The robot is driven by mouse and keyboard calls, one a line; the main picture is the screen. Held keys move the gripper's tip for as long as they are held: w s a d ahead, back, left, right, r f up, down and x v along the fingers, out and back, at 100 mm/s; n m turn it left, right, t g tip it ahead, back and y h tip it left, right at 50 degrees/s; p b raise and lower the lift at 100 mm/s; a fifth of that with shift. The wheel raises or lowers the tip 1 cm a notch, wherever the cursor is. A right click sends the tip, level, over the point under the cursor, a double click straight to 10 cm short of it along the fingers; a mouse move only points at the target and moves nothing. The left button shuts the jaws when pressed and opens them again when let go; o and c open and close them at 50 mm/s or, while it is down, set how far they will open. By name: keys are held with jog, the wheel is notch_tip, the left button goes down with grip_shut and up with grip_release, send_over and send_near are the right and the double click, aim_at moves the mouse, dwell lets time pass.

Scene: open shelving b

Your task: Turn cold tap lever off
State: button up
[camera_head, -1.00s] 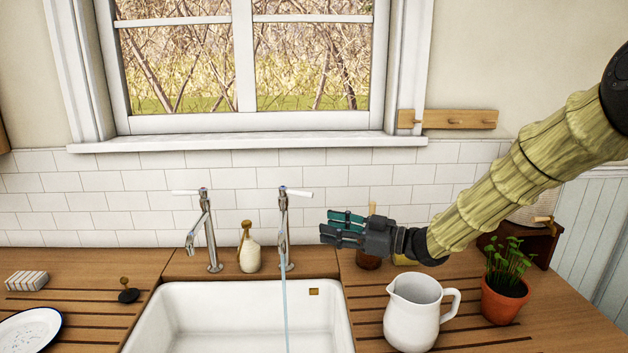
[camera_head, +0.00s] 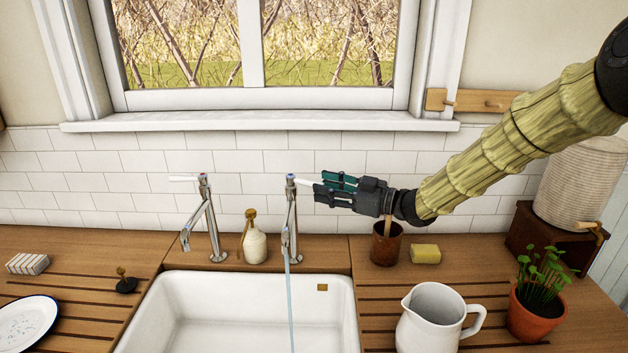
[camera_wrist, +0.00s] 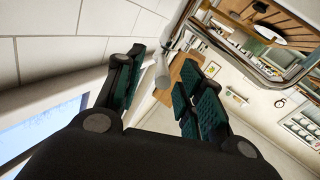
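The cold tap (camera_head: 291,220) is the right one of two at the sink, with a blue mark on top. Its white lever (camera_head: 304,182) points right, and a thin stream of water (camera_head: 288,290) runs from the spout. My gripper (camera_head: 319,189) is just right of the lever's end, fingers pointing left towards it. In the wrist view the fingers (camera_wrist: 160,88) are apart, with the pale lever (camera_wrist: 162,72) showing between them. I cannot tell whether either finger touches it.
The left tap (camera_head: 207,220) shows no water. A soap bottle (camera_head: 255,245) stands between the taps above the white sink (camera_head: 180,310). Below my gripper are a brown cup (camera_head: 386,248) and a yellow sponge (camera_head: 425,254). A white jug (camera_head: 425,325) and potted plant (camera_head: 535,310) stand right.

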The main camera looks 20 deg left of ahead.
aim_at(305, 183)
jog(key=a, duration=0.3)
jog(key=shift+s+a+r+p, duration=0.15)
jog(key=shift+a+r+p, duration=0.15)
jog(key=shift+p, duration=0.1)
jog(key=shift+w+a+f, duration=0.1)
jog(key=shift+w+f, duration=0.1)
jog(key=shift+w, duration=0.1)
jog(key=shift+s+r, duration=0.1)
jog(key=shift+s, duration=0.05)
jog(key=c, duration=0.3)
grip_shut()
